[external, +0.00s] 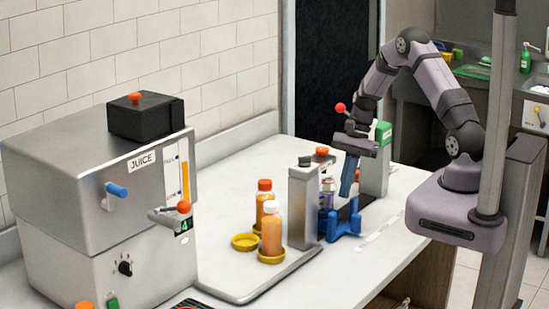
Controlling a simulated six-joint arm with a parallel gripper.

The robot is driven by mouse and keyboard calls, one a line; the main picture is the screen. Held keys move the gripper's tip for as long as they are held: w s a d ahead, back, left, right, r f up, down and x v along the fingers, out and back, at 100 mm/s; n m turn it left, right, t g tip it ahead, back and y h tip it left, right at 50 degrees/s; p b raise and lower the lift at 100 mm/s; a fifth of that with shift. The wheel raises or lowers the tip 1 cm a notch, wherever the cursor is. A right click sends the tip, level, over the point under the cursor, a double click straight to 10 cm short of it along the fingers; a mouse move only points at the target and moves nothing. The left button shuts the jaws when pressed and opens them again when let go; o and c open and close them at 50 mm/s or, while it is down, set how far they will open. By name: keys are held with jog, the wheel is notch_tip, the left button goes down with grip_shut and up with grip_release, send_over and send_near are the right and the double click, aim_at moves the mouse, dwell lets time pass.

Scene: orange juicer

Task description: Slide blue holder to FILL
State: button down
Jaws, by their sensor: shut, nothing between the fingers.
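The blue holder (344,221) sits low on a dark track between two grey metal posts on the counter. A small bottle with a purple label (327,194) stands at its left side; I cannot tell if it rests in the holder. My gripper (346,192) has blue fingers pointing down. They are shut and empty, just above or against the holder; contact is unclear at this size. The FILL mark is not readable in this view. A pale strip with marks (378,231) lies on the counter right of the holder.
The steel JUICE machine (90,200) fills the left side. The front right counter is clear.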

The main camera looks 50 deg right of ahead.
jog(key=p+v, duration=0.3)
jog(key=v, duration=0.2)
jog(key=shift+r+p, duration=0.4)
jog(key=c, duration=1.9)
grip_release()
jog(key=shift+d, duration=0.1)
jog(key=shift+c, duration=0.2)
jog(key=shift+o, duration=1.1)
jog(key=shift+f+b, duration=0.25)
jog(key=shift+b, duration=0.1)
jog(key=h+b, duration=0.3)
jog(key=b, duration=0.9)
send_over(351, 208)
jog(key=f, duration=0.6)
jog(key=shift+w+d+f, duration=0.1)
jog(key=shift+w+d, duration=0.05)
jog(key=shift+w, duration=0.1)
jog(key=d+f+h+b, duration=0.1)
jog(key=b, duration=0.2)
jog(key=shift+w+f+b, duration=0.1)
jog(key=shift+f+b, duration=0.1)
jog(key=shift+b, duration=0.15)
jog(key=shift+d+b, duration=0.1)
jog(key=shift+b, duration=0.3)
jog(key=shift+f+p, duration=0.75)
jog(key=shift+f, duration=2.9)
